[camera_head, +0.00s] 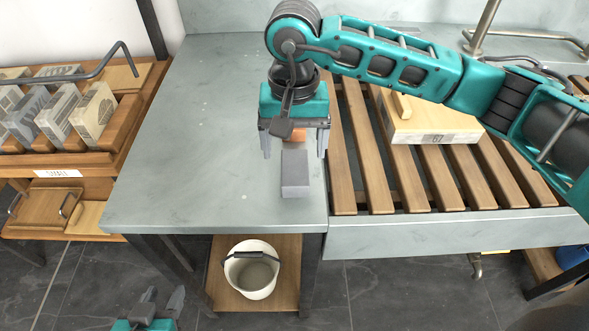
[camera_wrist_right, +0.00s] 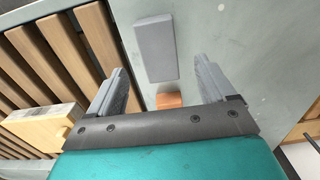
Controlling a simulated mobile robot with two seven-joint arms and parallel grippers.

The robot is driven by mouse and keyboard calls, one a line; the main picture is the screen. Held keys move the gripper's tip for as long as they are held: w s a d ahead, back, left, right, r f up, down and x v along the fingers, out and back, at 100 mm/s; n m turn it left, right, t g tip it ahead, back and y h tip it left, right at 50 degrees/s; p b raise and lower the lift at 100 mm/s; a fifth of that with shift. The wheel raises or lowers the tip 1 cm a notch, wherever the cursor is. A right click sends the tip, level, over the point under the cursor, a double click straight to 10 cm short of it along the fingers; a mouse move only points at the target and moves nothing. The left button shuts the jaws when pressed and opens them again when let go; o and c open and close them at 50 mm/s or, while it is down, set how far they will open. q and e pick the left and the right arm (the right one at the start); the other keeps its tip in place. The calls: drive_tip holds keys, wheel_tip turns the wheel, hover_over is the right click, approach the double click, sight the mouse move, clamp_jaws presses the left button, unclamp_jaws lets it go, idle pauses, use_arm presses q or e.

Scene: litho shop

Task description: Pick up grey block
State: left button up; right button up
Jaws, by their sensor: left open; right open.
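The grey block (camera_head: 295,174) lies on the grey table top (camera_head: 220,130), near its front right part beside the slatted section. My right gripper (camera_head: 294,148) is open above the table, just behind the block in the head view, with nothing between its fingers that it grips. In the right wrist view the grey block (camera_wrist_right: 156,48) lies beyond the fingertips of the open right gripper (camera_wrist_right: 160,75). A small orange piece (camera_head: 299,134) lies behind the block, partly hidden by my right gripper; it also shows in the right wrist view (camera_wrist_right: 168,100). My left gripper (camera_head: 164,298) is open and empty, low at the front.
The slatted wooden rack (camera_head: 400,178) adjoins the table on the right and bears a pale wooden block (camera_head: 432,125) marked 67. A wooden rack (camera_head: 75,160) with several stone blocks stands left. A white bucket (camera_head: 251,285) stands on a low shelf. The table's left part is clear.

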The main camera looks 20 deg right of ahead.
sight(294, 167)
drive_tip(key=shift+f, duration=3.1)
drive_tip(key=shift+c, duration=0.4)
drive_tip(key=c, duration=1.2)
